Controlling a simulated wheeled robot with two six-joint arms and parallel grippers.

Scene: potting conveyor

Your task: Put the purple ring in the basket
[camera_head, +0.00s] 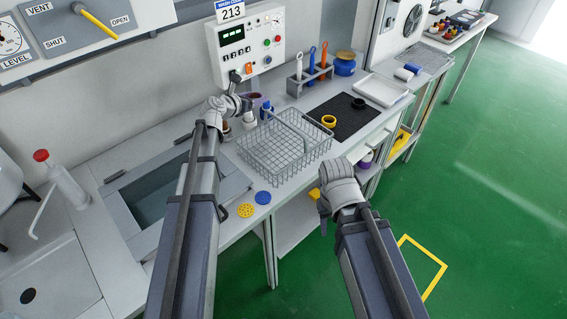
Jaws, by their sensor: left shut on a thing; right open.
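The purple ring (257,98) shows just right of my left gripper's fingertips, above the bench in front of the control box. My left gripper (243,104) is shut on it, though the fingers hide part of the hold. The grey wire basket (318,150) stands on the bench, below and right of my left gripper. My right gripper (322,214) is open and empty, off the bench's front edge and below the basket in the picture.
Small bottles (266,110) stand between my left gripper and the basket. A yellow ring (329,121) and a black ring (358,103) lie on a dark mat (349,128) to the right. A sink (160,192) is left. Yellow and blue discs (263,198) lie at the front edge.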

